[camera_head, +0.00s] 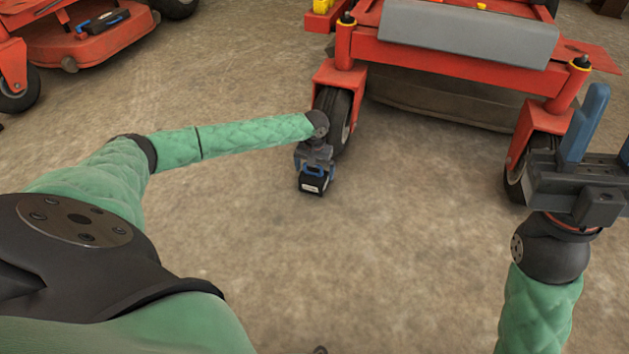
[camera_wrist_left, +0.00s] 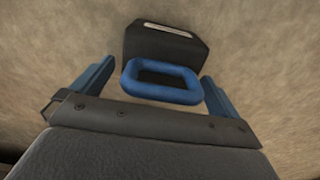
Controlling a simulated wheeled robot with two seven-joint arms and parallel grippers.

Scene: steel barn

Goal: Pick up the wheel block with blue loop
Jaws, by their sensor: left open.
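The wheel block (camera_head: 314,184) is a small black block with a pale label and a blue loop (camera_head: 313,170) on top. It stands on the floor in front of the red mower's left front wheel. My left gripper (camera_head: 314,166) is right at it, reaching in from above and behind. In the left wrist view the black block (camera_wrist_left: 165,43) and its blue loop (camera_wrist_left: 161,80) lie ahead, with the loop between the two blue fingers of my left gripper (camera_wrist_left: 158,88). The fingers are apart, with a gap on each side of the loop. My right gripper (camera_head: 592,130) is raised at the right, its blue fingers apart, with nothing seen between them.
A red mower (camera_head: 450,55) with black wheels (camera_head: 335,112) stands close behind the block. Another red mower (camera_head: 95,40) at the top left carries a similar black block with blue (camera_head: 103,20) on its deck. The concrete floor (camera_head: 400,260) in front is clear.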

